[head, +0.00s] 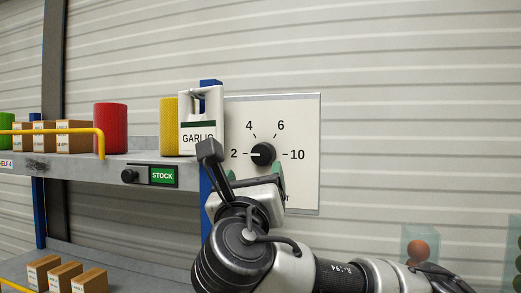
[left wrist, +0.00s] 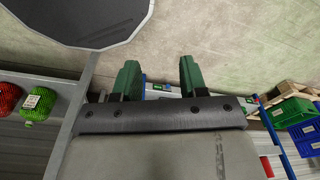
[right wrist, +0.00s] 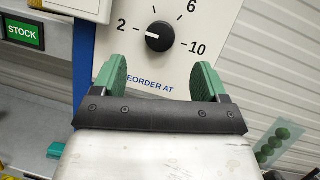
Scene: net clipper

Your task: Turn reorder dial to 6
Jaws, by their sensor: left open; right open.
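The reorder dial (head: 263,154) is a round black knob on a white panel (head: 303,185) marked 2, 4, 6 and 10. Its white mark points left, toward the 2. It also shows in the right wrist view (right wrist: 160,36), above the words "REORDER AT". My right gripper (head: 254,173) is open just below and in front of the dial. In the right wrist view its green fingers (right wrist: 158,76) are spread wider than the knob, with nothing between them. My left gripper (left wrist: 159,72) is open and empty, away from the panel; it is not in the head view.
A blue post (head: 206,185) stands beside the panel. Open wall lies to its right.

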